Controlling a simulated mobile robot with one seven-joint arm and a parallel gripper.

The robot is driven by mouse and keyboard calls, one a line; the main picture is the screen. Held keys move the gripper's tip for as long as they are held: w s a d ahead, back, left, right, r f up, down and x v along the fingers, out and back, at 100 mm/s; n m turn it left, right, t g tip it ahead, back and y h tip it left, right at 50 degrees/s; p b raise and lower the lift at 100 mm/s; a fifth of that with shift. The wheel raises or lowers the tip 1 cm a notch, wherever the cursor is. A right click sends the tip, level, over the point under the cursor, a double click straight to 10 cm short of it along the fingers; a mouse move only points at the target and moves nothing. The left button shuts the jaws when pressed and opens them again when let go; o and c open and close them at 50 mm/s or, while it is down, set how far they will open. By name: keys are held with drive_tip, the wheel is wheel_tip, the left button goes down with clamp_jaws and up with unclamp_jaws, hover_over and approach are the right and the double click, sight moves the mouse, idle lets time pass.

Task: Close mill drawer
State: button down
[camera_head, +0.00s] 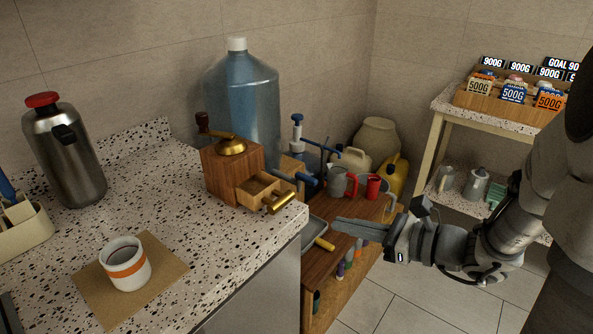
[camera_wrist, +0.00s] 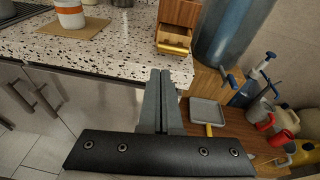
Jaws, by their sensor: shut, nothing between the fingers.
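The wooden coffee mill (camera_head: 236,172) with a brass dome and a crank stands near the right end of the speckled counter. Its small drawer (camera_head: 259,190) is pulled out and has a brass front handle (camera_head: 281,202). The mill (camera_wrist: 180,14) also shows at the top of the wrist view, with the open drawer (camera_wrist: 173,38) facing the camera. My gripper (camera_head: 338,223) is shut and empty, to the right of the drawer and apart from it, beyond the counter's edge. In the wrist view my gripper's closed fingers (camera_wrist: 160,76) point toward the counter edge below the drawer.
A large blue water bottle (camera_head: 243,103) stands behind the mill. A white cup (camera_head: 125,263) sits on a brown mat (camera_head: 165,279). A steel flask (camera_head: 65,150) is at the left. A lower wooden table (camera_head: 375,215) holds a tray (camera_wrist: 208,112), jugs and a red cup (camera_head: 373,186).

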drive_tip(key=w+d+f+m+t, duration=0.1)
drive_tip(key=m, duration=0.1)
drive_tip(key=b, duration=0.3)
approach(268, 193)
drive_tip(key=shift+w+a+f, duration=0.3)
drive_tip(key=shift+a+f, duration=0.2)
drive_tip(key=shift+f, duration=0.3)
drive_tip(key=shift+w+a, duration=0.15)
drive_tip(key=x, duration=0.4)
drive_tip(key=r+b+x, duration=0.1)
drive_tip(key=x, duration=0.1)
drive_tip(key=shift+w, duration=0.1)
drive_tip(key=shift+r, duration=0.1)
